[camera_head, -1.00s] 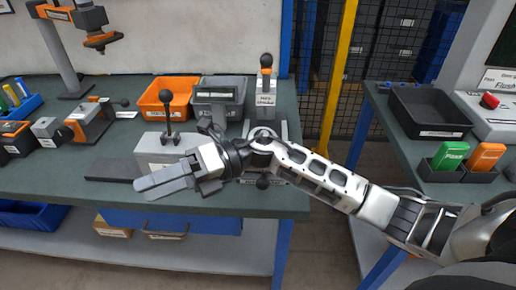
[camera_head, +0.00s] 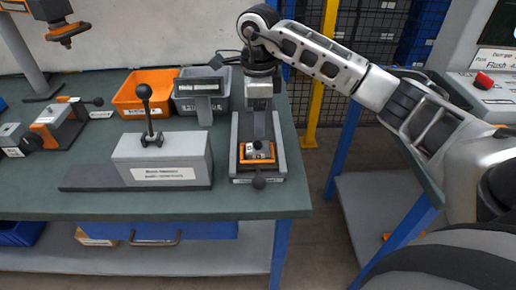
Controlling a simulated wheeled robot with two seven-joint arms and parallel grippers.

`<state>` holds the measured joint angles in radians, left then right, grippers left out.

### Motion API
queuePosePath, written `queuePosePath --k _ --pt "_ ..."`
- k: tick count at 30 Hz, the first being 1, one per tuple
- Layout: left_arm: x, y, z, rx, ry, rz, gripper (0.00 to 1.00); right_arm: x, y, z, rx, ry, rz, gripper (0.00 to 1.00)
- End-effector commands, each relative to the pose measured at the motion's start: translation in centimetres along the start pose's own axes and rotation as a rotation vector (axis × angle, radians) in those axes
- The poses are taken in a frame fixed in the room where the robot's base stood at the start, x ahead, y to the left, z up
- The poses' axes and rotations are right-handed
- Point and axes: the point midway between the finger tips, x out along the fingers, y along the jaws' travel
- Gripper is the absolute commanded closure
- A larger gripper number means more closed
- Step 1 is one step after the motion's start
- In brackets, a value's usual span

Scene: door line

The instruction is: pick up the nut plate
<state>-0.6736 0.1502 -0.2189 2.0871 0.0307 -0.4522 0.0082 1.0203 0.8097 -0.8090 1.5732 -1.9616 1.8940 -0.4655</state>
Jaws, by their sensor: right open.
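My right gripper (camera_head: 260,130) points straight down over a grey fixture (camera_head: 237,165) near the bench's right end. Its jaws are open, though seen nearly edge-on. A small metallic part (camera_head: 257,152), possibly the nut plate, sits in the orange seat (camera_head: 246,159) of this fixture. The fingertips are just above or behind that part, and I cannot tell whether they touch it. The fingers hide the fixture's back part. My left gripper is out of view.
Left of the fixture stands a grey block with a black ball-topped lever (camera_head: 160,165).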

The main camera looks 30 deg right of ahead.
Motion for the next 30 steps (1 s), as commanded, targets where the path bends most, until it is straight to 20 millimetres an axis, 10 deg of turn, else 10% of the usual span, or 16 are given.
queuePosePath --k 19,28,30 --pt "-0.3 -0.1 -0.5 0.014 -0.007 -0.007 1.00 7.6 0.0 0.1 -0.001 -0.003 0.003 0.34" --pt "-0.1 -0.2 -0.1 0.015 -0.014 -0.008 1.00 8.1 -0.1 0.1 -0.002 -0.003 -0.001 0.34" --pt "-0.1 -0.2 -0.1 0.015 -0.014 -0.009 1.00 8.1 -0.1 0.1 -0.002 -0.003 0.000 0.53"
